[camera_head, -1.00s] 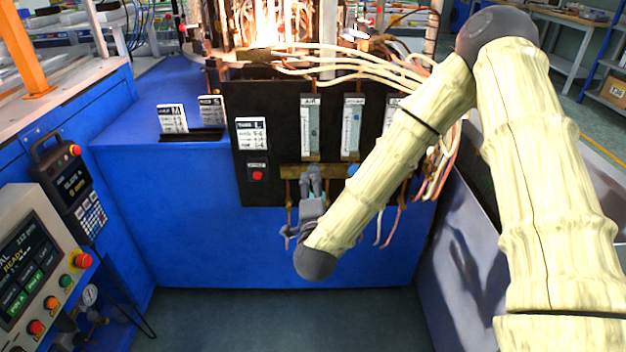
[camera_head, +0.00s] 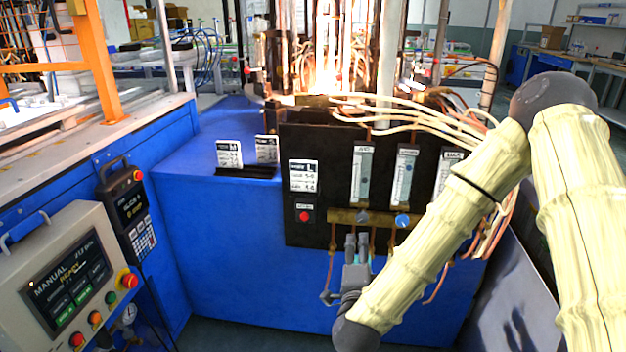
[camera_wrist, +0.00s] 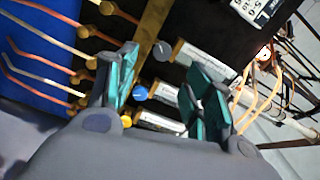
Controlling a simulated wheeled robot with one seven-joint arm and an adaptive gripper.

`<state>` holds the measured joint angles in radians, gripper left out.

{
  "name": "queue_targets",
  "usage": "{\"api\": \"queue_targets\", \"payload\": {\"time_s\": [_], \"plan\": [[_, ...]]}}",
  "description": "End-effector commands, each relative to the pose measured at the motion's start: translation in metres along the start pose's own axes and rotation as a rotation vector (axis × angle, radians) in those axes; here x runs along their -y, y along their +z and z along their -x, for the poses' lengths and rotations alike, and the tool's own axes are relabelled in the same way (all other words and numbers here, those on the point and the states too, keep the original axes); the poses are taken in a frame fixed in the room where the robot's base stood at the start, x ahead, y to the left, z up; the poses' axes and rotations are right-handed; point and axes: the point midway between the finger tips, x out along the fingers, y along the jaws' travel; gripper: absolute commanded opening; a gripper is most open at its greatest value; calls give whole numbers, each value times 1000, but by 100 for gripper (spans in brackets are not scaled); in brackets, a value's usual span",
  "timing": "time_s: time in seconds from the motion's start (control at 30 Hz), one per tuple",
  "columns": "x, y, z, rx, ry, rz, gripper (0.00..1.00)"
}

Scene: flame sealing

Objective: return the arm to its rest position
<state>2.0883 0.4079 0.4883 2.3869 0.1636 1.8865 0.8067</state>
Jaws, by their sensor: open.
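My arm, in a cream sleeve, reaches down from the right in the head view. My gripper (camera_head: 357,245) hangs in front of the blue machine (camera_head: 240,290), just below the brass bar (camera_head: 345,216) of the black panel (camera_head: 325,150). In the wrist view my gripper (camera_wrist: 160,88) shows two teal-lined fingers spread apart with nothing held between them. The blue knob (camera_wrist: 139,93) and grey knob (camera_wrist: 162,51) show beyond the gap. Whether the fingertips touch the panel cannot be told.
Flow meters (camera_head: 362,175) and a red button (camera_head: 304,216) sit on the panel. Flames (camera_head: 325,75) burn above it. Pale hoses (camera_head: 420,110) and copper tubes run by my arm. A control box (camera_head: 75,270) stands at left. Floor space in front is mostly out of view.

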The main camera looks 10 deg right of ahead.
Motion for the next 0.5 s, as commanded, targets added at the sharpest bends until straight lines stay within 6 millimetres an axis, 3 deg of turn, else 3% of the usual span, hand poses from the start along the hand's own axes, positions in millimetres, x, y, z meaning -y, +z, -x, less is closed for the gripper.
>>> {"api": "queue_targets", "payload": {"time_s": [0.13, 0.27, 0.5], "plan": [[-42, 15, 11, 90, 87, 112, 52], [-107, 32, 36, 236, 218, 288, 52], [-226, 41, 107, 552, 455, 622, 52]]}}
